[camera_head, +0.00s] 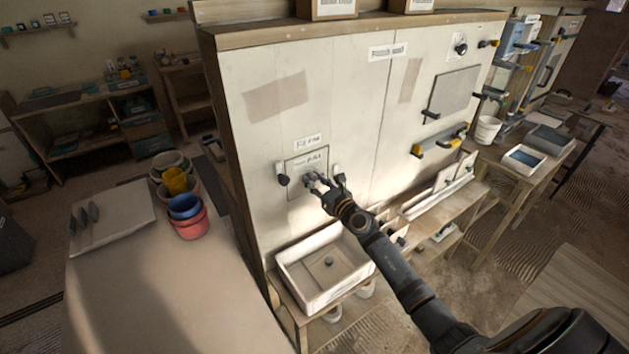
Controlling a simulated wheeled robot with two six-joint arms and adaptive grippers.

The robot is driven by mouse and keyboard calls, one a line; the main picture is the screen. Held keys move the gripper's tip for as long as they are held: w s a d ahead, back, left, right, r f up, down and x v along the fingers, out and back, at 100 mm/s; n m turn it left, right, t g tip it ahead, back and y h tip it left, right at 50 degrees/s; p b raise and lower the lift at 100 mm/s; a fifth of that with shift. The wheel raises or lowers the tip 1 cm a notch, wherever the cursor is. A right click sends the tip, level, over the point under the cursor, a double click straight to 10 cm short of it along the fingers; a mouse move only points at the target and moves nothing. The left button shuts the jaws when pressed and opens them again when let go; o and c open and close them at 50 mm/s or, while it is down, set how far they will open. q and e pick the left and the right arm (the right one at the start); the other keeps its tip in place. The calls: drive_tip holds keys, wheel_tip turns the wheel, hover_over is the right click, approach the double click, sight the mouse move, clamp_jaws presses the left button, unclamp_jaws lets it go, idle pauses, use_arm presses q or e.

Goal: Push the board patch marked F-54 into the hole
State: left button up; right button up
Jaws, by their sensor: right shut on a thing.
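The board patch (300,164) is a pale square with handwriting, on the white wall panel (345,110). It sits at the hole, below a small label (308,142) whose writing is too small to read surely. I cannot tell whether the patch is flush with the panel. My right gripper (326,184) is at the patch's lower right, shut on a small grey piece at the patch face, which looks like its knob. The fingers hide part of the patch's lower edge. My left gripper is not in view.
A white tray (315,296) stands on the shelf below. A table at left holds stacked coloured buckets (186,208) and a board with trowels. More tools hang on the panel's right side.

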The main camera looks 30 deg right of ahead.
drive_tip(key=shift+w, duration=0.1)
drive_tip(key=o, duration=1.1)
drive_tip(key=shift+o, duration=0.2)
drive_tip(key=shift+o, duration=1.3)
drive_tip(key=s, duration=0.6)
drive_tip(key=shift+d+p, duration=0.4)
